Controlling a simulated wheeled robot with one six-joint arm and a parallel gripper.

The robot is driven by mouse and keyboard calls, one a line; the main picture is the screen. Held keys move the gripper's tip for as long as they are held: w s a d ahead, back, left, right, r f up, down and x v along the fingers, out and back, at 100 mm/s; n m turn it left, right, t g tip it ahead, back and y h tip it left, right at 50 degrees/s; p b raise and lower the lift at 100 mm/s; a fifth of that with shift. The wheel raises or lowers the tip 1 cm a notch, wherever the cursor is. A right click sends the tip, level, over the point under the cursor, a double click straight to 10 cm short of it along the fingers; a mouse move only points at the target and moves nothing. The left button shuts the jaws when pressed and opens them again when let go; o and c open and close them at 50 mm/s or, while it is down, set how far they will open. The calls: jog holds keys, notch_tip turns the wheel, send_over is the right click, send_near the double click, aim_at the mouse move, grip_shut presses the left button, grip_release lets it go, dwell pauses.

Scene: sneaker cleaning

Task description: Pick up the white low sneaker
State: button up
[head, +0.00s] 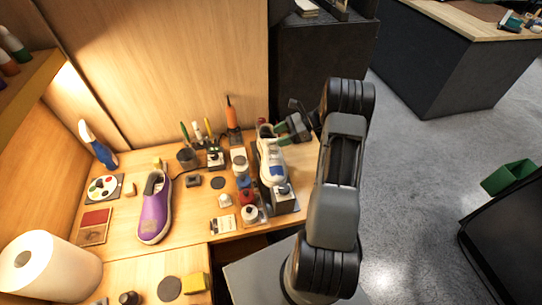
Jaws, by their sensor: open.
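The white low sneaker (268,150) stands at the right end of the wooden workbench in the head view. It has a blue patch near its toe, and the toe points toward the front. My gripper (282,131) reaches in from the right at the sneaker's heel end, close to its collar. Its jaws are open. Whether a finger touches the shoe or sits inside the opening is too small to tell. Part of the heel is hidden by the gripper.
A purple shoe (155,208) lies on the bench to the left. Several small bottles and jars, among them a white-topped one (249,213), crowd the sneaker's left side. A dark block (284,202) stands at its toe.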

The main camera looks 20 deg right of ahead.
aim_at(271, 139)
jog(key=shift+p+x, duration=0.6)
jog(key=shift+x, duration=1.55)
jog(key=shift+c, duration=0.3)
grip_shut()
